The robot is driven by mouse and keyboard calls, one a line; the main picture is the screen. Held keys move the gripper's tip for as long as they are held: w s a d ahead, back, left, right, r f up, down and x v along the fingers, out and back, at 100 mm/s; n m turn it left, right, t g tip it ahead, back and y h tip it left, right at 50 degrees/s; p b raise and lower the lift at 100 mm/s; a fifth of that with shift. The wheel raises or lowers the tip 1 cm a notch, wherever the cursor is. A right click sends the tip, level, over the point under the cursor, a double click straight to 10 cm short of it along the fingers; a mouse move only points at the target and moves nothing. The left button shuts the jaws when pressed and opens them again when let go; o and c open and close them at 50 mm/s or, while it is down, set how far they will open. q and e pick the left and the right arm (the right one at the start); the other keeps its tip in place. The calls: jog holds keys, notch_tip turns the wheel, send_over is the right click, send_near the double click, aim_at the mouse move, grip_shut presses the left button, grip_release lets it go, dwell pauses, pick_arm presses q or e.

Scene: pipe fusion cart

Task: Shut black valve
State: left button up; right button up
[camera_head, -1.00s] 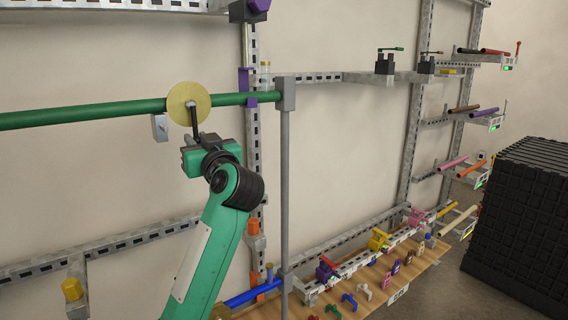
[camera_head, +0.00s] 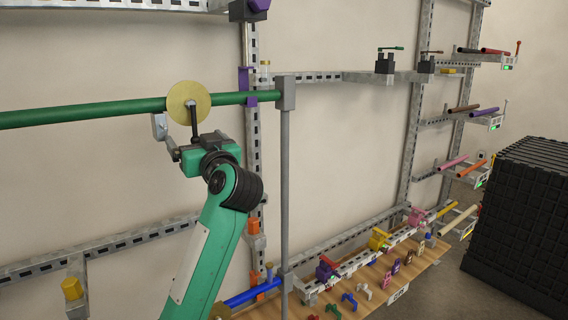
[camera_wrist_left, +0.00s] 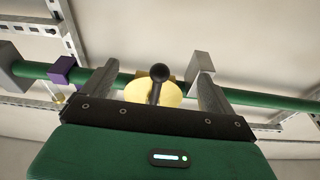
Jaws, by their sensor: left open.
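The black valve handle (camera_head: 194,119) stands out in front of a round yellow disc (camera_head: 180,100) on the green pipe (camera_head: 80,115). In the left wrist view the handle (camera_wrist_left: 158,75) has a round black knob and points toward the camera. The yellow disc (camera_wrist_left: 140,94) is behind it. My left gripper (camera_head: 192,134) is just below the disc. In the wrist view my open left gripper (camera_wrist_left: 156,72) has one finger on each side of the handle, with gaps on both sides. Contact is not visible. My right gripper is out of view.
A small grey bracket (camera_head: 159,126) hangs by the pipe close to my left finger. A purple clamp (camera_head: 244,79) and a grey post (camera_head: 285,180) stand to the right. A wooden table (camera_head: 414,270) with coloured parts is lower right, near stacked black crates (camera_head: 520,225).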

pick_arm(q)
jog(key=r+v, duration=0.2)
jog(key=v, duration=1.1)
jog(key=shift+s+d+r, duration=0.25)
jog(key=shift+s+d, duration=0.1)
